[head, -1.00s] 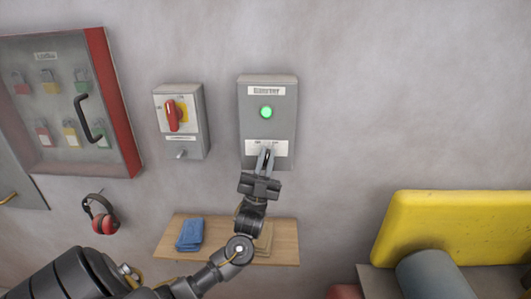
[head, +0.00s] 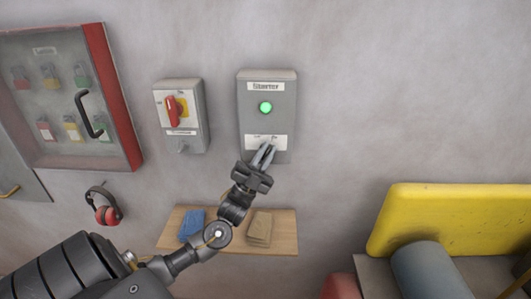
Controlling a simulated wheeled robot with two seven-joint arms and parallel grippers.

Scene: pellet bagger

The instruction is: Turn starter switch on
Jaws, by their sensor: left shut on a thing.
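The starter box (head: 285,122) is a grey box on the wall with a label at its top and a green lamp (head: 265,107) that looks lit. A white off/on plate (head: 251,139) is on its lower part. My left gripper (head: 266,152) is at the lower edge of this plate, with its fingers tilted up to the right. It is shut on the starter switch, which is mostly hidden by the fingers. My right gripper is not in view.
A grey box with a red rotary handle (head: 171,112) is left of the starter. A lock cabinet (head: 122,105) and red ear defenders (head: 107,215) are further left. A wooden shelf (head: 287,232) with a blue cloth (head: 191,226) is below. A yellow panel (head: 450,220) is at the right.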

